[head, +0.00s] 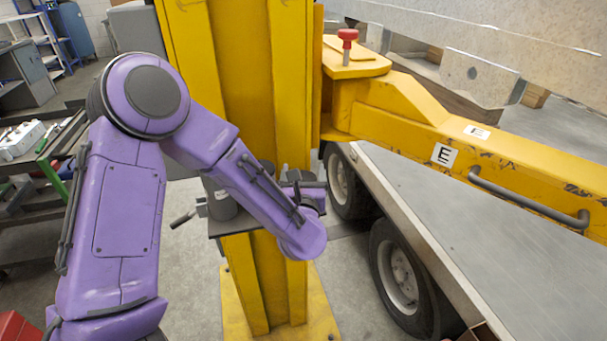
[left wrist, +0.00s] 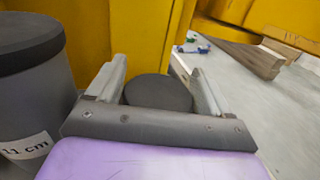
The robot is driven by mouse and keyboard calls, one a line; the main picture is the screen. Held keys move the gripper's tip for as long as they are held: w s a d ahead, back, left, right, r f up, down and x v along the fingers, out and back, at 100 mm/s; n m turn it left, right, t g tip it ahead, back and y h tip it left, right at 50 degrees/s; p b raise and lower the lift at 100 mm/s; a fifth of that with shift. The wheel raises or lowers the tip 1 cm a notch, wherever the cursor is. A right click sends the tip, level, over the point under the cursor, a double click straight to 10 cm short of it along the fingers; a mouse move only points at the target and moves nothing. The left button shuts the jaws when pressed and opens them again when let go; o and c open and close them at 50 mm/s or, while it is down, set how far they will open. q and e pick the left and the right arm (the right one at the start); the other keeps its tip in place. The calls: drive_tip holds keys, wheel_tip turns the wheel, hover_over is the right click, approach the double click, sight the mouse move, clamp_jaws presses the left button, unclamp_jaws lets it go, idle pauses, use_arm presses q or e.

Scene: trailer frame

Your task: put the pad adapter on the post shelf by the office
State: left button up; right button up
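The post shelf (head: 228,229) is a small dark plate on the yellow post (head: 240,80), mostly hidden behind my left forearm. My left gripper (head: 306,183) is at the shelf's right side; in the left wrist view (left wrist: 158,92) its two fingers stand on either side of a dark round-topped pad adapter (left wrist: 158,91). The adapter fills the gap and appears gripped; its base is hidden, so I cannot tell whether it rests on the shelf. A grey cylinder (head: 219,200) stands on the shelf; a dark-topped grey cylinder labelled "11 cm" (left wrist: 30,90) is left of the gripper. My right gripper is not in view.
A yellow trailer beam (head: 420,110) with a red-topped pin (head: 347,40) lies right of the post, above a grey trailer bed (head: 450,210) and wheels (head: 400,275). A cluttered workbench (head: 70,150) stands at left. Some floor between is clear.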

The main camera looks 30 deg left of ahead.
use_arm(q)
drive_tip(key=shift+r+p, duration=0.35)
drive_tip(key=b+v, duration=0.1)
drive_tip(key=v, duration=0.1)
drive_tip(key=b+v, duration=0.1)
drive_tip(key=v, duration=0.2)
drive_tip(key=f+b+v, duration=0.1)
drive_tip(key=v, duration=0.1)
drive_tip(key=shift+s+d+b, duration=0.2)
drive_tip(key=shift+s+b, duration=0.1)
drive_tip(key=shift+r+p+v, duration=0.15)
drive_tip(key=shift+p+v, duration=0.95)
drive_tip(key=shift+p, duration=0.65)
drive_tip(key=shift+r+p+v, duration=0.1)
drive_tip(key=shift+p+v, duration=1)
drive_tip(key=shift+p, duration=0.6)
